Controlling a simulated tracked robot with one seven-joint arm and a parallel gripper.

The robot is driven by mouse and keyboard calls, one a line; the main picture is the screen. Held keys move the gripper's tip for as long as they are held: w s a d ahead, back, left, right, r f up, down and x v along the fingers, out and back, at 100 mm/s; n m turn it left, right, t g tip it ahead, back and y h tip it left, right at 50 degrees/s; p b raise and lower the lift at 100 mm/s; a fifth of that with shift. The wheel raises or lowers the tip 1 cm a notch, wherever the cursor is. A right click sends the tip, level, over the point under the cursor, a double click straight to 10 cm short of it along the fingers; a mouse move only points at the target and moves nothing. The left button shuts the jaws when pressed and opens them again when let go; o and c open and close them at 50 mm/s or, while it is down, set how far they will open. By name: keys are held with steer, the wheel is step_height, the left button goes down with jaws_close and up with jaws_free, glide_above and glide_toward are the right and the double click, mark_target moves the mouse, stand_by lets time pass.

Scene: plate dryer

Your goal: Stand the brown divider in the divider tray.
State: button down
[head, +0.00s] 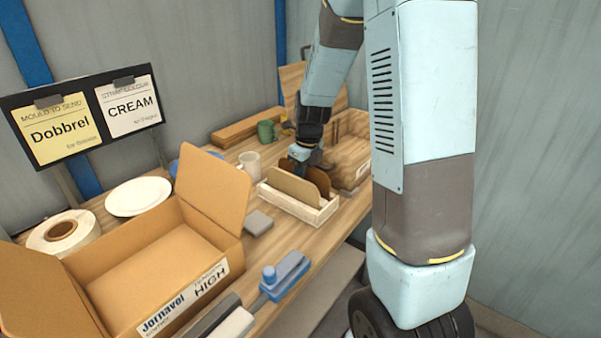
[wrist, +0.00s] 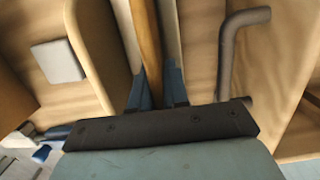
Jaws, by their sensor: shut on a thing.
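The divider tray (head: 312,216) is a low, pale open box on the bench in the head view. A lighter tan divider (head: 292,187) stands in its near part. The brown divider (head: 320,180) is behind that one, upright over or in the tray. My gripper (head: 303,158) is at its top edge, partly hidden by my arm. In the wrist view my gripper's blue fingers (wrist: 155,90) are on either side of the brown divider's edge (wrist: 147,42). The lighter divider (wrist: 92,45) shows to the left, apart from the fingers. The brown divider's lower edge is hidden.
A wooden box (head: 352,180) stands close to the tray's right. A white mug (head: 250,164) and green mug (head: 266,131) are behind it. A grey block (head: 258,222) lies to the left. An open cardboard box (head: 165,258) and a blue tool (head: 286,275) are nearer.

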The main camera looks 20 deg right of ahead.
steer(key=c, duration=1)
jaws_free()
steer(key=shift+c, duration=0.2)
step_height(320, 180, up, 14)
steer(key=s+d, duration=0.1)
steer(key=shift+s+f, duration=0.25)
steer(key=shift+s, duration=0.05)
steer(key=s+r+n+t, duration=0.2)
steer(key=s+r+n, duration=0.2)
steer(key=s+n, duration=0.7)
steer(key=s+a+r+n+t, duration=0.1)
steer(key=s+r+n, duration=0.4)
steer(key=s+n, duration=0.7)
steer(key=n+t, duration=0.1)
steer(key=n, duration=0.5)
steer(key=shift+s+a+h, duration=0.15)
steer(key=shift+a+h, duration=0.1)
steer(key=shift+h, duration=0.15)
